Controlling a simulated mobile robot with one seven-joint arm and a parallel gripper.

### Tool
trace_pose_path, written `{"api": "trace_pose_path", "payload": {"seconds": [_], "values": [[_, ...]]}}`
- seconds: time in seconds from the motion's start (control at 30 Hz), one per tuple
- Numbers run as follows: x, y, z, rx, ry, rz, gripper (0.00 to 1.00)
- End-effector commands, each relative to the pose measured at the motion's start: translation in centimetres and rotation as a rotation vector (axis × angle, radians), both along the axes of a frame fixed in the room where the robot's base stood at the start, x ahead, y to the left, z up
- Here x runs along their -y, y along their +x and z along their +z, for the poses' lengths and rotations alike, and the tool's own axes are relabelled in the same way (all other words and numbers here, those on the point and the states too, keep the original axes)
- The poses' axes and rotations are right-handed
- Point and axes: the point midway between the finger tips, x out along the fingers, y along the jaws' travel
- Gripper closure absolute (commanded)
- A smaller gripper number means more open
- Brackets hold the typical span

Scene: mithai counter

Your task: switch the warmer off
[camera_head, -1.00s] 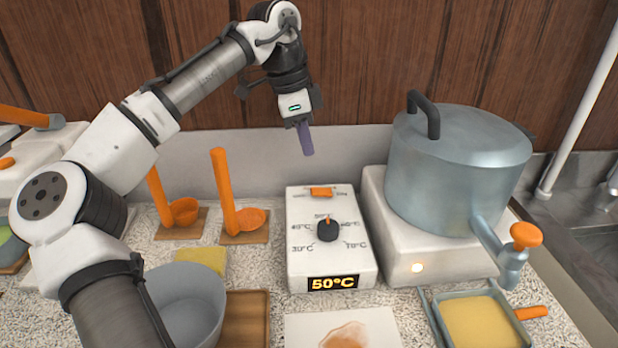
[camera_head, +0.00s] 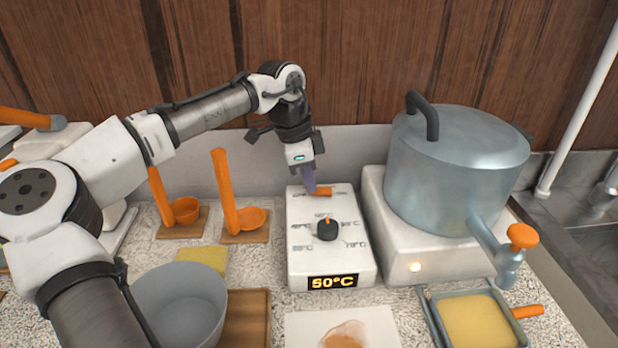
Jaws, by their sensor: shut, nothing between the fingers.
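A white control box (camera_head: 333,264) stands on the speckled counter, with a black dial (camera_head: 327,230) and a lit display (camera_head: 333,282) reading 50°C. An orange rocker switch (camera_head: 326,191) is at the back of its top face. My gripper (camera_head: 311,188) is shut and empty, pointing down, with its purple-grey fingertips at the left end of the switch. They partly cover it, and I cannot tell whether they touch it. To the right, a steel pot (camera_head: 455,170) with a tap sits on a white base (camera_head: 440,258) with a glowing light (camera_head: 415,267).
Two orange ladles (camera_head: 230,195) stand on wooden rests to the left. A grey bowl (camera_head: 180,300) and a yellow sponge (camera_head: 203,258) are at front left. A pan of yellow sweet (camera_head: 478,320) and a stained white sheet (camera_head: 345,330) lie in front. A sink is at far right.

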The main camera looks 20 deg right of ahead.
Motion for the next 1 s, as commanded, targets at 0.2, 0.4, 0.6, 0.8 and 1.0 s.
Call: {"api": "trace_pose_path", "payload": {"seconds": [0.2,0.4,0.6,0.8,1.0], "values": [[-0.2,0.0,-0.6,-0.021,-0.054,-0.002,1.0],[-0.3,0.1,-0.8,-0.023,-0.074,-0.002,1.0],[-0.3,0.1,-0.5,-0.023,-0.074,-0.002,1.0],[-0.3,0.0,0.3,-0.025,-0.073,-0.002,1.0],[-0.3,0.1,0.9,-0.023,-0.074,-0.001,1.0]]}}
